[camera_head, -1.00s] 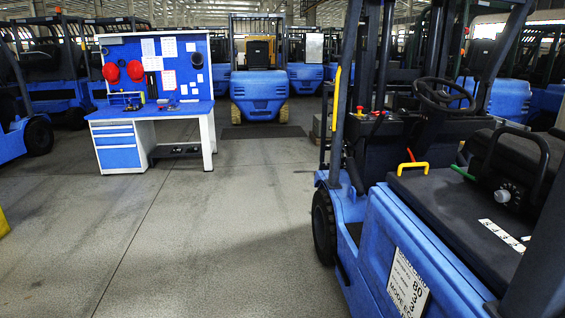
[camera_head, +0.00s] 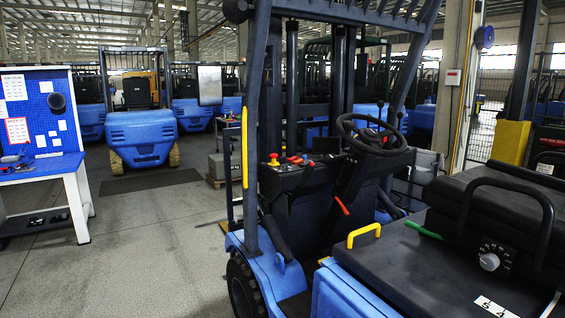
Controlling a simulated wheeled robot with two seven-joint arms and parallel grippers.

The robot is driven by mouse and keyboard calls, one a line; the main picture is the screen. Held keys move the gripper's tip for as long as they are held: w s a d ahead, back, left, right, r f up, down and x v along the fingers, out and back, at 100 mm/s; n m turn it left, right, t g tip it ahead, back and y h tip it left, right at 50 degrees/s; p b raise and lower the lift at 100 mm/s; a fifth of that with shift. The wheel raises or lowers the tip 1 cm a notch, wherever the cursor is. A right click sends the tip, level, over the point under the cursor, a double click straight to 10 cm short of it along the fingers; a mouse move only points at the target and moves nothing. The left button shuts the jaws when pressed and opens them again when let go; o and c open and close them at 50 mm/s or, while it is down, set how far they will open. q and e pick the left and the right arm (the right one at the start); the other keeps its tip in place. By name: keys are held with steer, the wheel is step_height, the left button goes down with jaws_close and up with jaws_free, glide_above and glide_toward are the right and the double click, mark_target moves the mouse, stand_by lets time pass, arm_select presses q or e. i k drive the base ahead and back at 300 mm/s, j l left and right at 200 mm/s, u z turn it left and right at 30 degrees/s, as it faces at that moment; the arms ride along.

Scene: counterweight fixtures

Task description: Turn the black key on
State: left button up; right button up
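A blue and black forklift (camera_head: 262,258) fills the middle and right of the head view. Its dark dashboard (camera_head: 302,190) carries a red button on a yellow base (camera_head: 274,159) and red levers (camera_head: 297,160). The black steering wheel (camera_head: 372,134) is to the right of these controls. A round grey knob (camera_head: 489,261) sits on a dark panel at the lower right. I cannot make out the black key; it is too small or hidden among the dark parts. Neither of my grippers is in view.
A blue workbench (camera_head: 72,162) with a pegboard stands at the left. Another blue forklift (camera_head: 140,137) is parked behind it. The grey floor (camera_head: 150,255) between workbench and near forklift is clear. Yellow (camera_head: 364,235) and green (camera_head: 423,229) handles stick up beside the near forklift's seat area.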

mark_target(282, 160)
steer(key=i+j, duration=0.25)
steer(key=i, duration=0.25)
steer(key=i+j+u, duration=0.1)
steer(key=i, duration=0.4)
steer(key=i+j, duration=0.3)
steer(key=i, duration=0.2)
steer(key=j+u, duration=0.05)
